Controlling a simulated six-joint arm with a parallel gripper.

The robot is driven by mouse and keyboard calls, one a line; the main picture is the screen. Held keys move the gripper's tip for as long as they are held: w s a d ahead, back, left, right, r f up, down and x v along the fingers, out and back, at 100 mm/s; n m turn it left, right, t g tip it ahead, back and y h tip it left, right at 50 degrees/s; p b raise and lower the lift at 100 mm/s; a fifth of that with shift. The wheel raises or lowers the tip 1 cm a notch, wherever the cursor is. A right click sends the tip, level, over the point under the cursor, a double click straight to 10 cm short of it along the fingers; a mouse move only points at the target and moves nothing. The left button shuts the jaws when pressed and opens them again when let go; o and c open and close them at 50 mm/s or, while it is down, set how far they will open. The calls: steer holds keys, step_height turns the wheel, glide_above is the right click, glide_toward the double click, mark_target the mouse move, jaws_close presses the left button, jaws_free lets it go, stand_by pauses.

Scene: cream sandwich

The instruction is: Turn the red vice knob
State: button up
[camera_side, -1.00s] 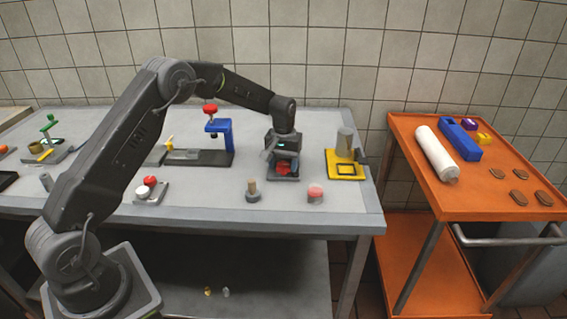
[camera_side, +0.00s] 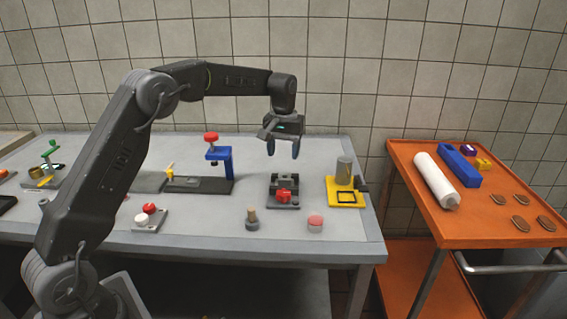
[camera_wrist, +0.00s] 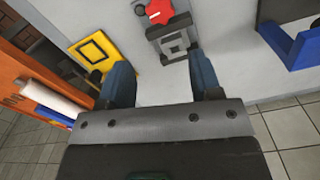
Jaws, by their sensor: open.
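The red vice knob (camera_side: 284,196) sits at the front of a small dark grey vice (camera_side: 285,181) on the grey table. In the wrist view the knob (camera_wrist: 158,11) is at the top edge, partly cut off, with the vice body (camera_wrist: 175,42) just below it. My gripper (camera_side: 283,150) hangs above the vice with its fingers pointing down. It is open and empty, clear of the knob. The wrist view shows the two blue-grey fingers (camera_wrist: 161,78) spread apart with bare tabletop between them.
A yellow stand with a grey cylinder (camera_side: 345,172) is right of the vice. A blue press with a red top (camera_side: 220,162) is to the left. A brown-topped peg (camera_side: 252,220) and a pink-topped cylinder (camera_side: 315,224) stand in front. An orange trolley (camera_side: 430,222) is at right.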

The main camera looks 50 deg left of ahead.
mark_target(283, 193)
steer(key=shift+r, duration=0.2)
steer(key=shift+o, duration=1.4)
steer(key=shift+s+d, duration=0.15)
steer(key=shift+s, duration=0.05)
step_height(283, 193, down, 14)
steer(key=shift+r, duration=0.1)
